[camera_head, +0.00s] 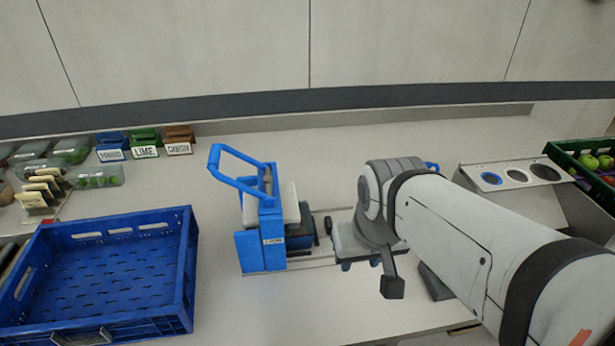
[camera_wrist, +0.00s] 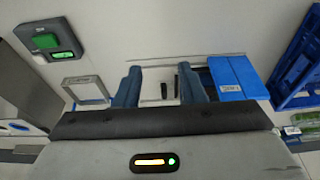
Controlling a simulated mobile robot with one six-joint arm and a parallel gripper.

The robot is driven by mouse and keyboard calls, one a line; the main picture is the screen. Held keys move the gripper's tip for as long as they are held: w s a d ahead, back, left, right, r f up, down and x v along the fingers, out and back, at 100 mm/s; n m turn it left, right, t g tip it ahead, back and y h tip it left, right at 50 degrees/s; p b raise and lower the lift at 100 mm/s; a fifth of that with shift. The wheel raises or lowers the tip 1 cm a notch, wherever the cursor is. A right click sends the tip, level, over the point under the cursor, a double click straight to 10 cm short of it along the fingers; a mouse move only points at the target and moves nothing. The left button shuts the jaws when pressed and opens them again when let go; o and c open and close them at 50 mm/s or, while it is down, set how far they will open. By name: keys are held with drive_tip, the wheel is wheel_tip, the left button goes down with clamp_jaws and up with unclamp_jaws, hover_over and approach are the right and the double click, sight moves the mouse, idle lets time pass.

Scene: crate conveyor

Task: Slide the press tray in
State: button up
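The blue press (camera_head: 262,240) stands on the counter left of my gripper, its looped blue handle (camera_head: 235,182) raised. In the wrist view the press (camera_wrist: 237,76) is right of my fingers. A pale, low tray or rail (camera_head: 325,250) extends from the press's right side towards my gripper; my arm hides its far end. My gripper (camera_head: 358,264) points down beside it. In the wrist view my gripper (camera_wrist: 161,80) has its two fingers apart, with a pale strip and small dark upright parts visible between them. I cannot tell whether either finger touches the tray.
An empty blue crate (camera_head: 100,332) stands at left. Labelled boxes (camera_head: 145,143), including LIME, are at the back left. A sloped panel with round openings (camera_head: 510,177) and a green crate of fruit (camera_head: 578,150) are at right. A green-button box (camera_wrist: 48,40) shows in the wrist view.

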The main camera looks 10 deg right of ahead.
drive_tip(key=shift+o, duration=1.4)
drive_tip(key=shift+w+m, duration=0.3)
drive_tip(key=shift+w, duration=0.1)
drive_tip(key=shift+o, duration=1.3)
drive_tip(key=w+d+f+m+g+y+b, duration=0.1)
drive_tip(key=w+f+m+g+y+b, duration=0.1)
drive_tip(key=w+m, duration=0.7)
drive_tip(key=w+f+b, duration=0.1)
drive_tip(key=w, duration=0.3)
drive_tip(key=shift+d, duration=0.15)
drive_tip(key=m+g+y+b, duration=0.1)
drive_tip(key=m+y+b, duration=0.1)
drive_tip(key=m, duration=0.6)
approach(329, 221)
drive_tip(key=f, duration=0.2)
drive_tip(key=shift+m, duration=0.3)
drive_tip(key=x, duration=0.8)
drive_tip(key=shift+a, duration=0.35)
drive_tip(key=shift+y, duration=0.3)
clamp_jaws()
